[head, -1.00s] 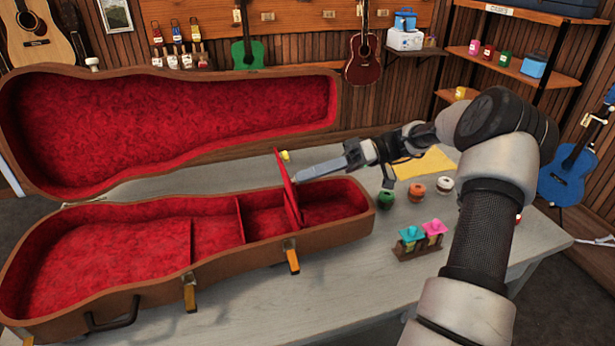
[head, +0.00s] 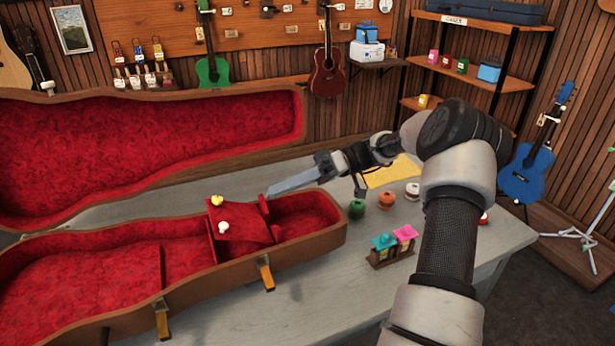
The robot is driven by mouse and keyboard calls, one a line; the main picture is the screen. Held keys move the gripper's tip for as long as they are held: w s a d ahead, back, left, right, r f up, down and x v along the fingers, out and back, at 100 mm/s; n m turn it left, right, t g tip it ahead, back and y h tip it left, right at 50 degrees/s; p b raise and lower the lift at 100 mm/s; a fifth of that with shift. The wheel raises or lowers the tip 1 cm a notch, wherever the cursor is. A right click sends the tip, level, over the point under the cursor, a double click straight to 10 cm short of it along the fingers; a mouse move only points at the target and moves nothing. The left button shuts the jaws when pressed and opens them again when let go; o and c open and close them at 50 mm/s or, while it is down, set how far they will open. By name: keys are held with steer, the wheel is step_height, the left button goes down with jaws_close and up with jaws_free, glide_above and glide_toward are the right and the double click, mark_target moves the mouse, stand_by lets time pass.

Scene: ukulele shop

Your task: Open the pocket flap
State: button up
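The open instrument case (head: 215,285) lies on the table, lined in red plush. A red flap (head: 250,232) lies roughly flat, slightly tilted, over the small middle compartment. A white knob-like piece (head: 224,227) shows on it and a yellow one (head: 217,200) at its far left corner. A small red upright piece (head: 263,206) stands at its right end. My gripper (head: 269,193) hangs just above and behind that piece, its fingers pointing left. The fingers overlap from this side, so their gap is hidden. I cannot tell whether they touch the red piece.
The raised case lid (head: 150,150) stands behind. The right-end compartment (head: 305,222) is uncovered. Green (head: 356,209), orange (head: 386,200) and white (head: 412,190) round items stand on the table right of the case. A small rack (head: 390,252) with blue and pink tops stands nearer.

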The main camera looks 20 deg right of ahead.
steer(key=d+r+p, duration=0.2)
steer(key=d+r, duration=0.1)
steer(key=d, duration=1.3)
steer(key=shift+d, duration=0.15)
